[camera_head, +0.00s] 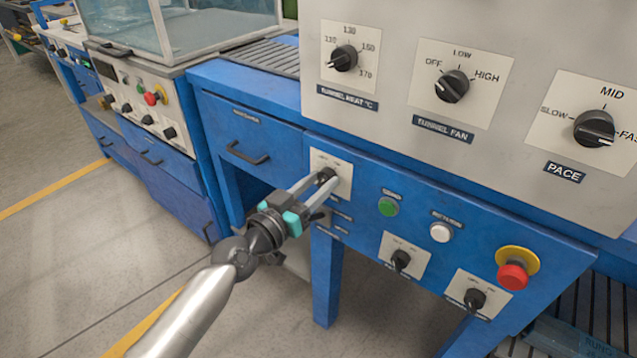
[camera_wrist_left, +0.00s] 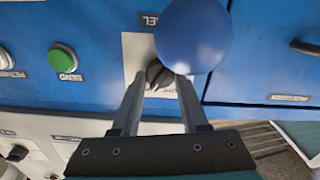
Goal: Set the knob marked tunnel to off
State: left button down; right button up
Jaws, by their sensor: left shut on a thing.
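A small dark knob (camera_wrist_left: 157,74) sits on a white plate (camera_head: 333,163) at the upper left of the blue control panel. My left gripper (camera_head: 321,181) reaches it from the lower left and is shut on it. In the left wrist view the two fingers stand on either side of the knob. My right gripper is not in view.
Green (camera_head: 388,206) and white (camera_head: 440,232) buttons and a red stop button (camera_head: 513,275) are right of the knob. Two more small knobs (camera_head: 400,260) (camera_head: 475,299) sit below. Tunnel heat (camera_head: 344,58), tunnel fan (camera_head: 452,87) and pace (camera_head: 594,128) dials are above. A drawer handle (camera_head: 247,153) is left.

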pick_arm(q)
jog(key=shift+n, duration=0.9)
jog(key=n, duration=0.2)
jog(key=shift+n, duration=1.2)
jog(key=n, duration=0.3)
jog(key=shift+f+n, duration=0.1)
jog(key=shift+n, duration=1.4)
